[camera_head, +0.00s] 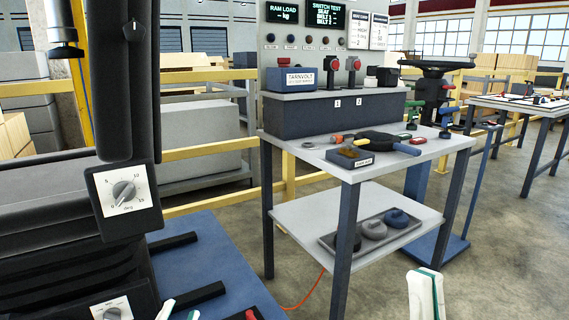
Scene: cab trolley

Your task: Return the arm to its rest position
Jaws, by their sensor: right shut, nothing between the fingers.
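My right gripper (426,294) rises from the bottom edge, right of centre, white with a green strip. It is shut and empty, over the floor in front of the workbench. Neither gripper is seen holding anything.
A two-level workbench (443,149) stands at centre, with tools on top and a tray (330,241) of rounded weights below. A black column with a dial box (123,195) and a blue platform (216,245) fill the left. Floor (500,270) is open at lower right.

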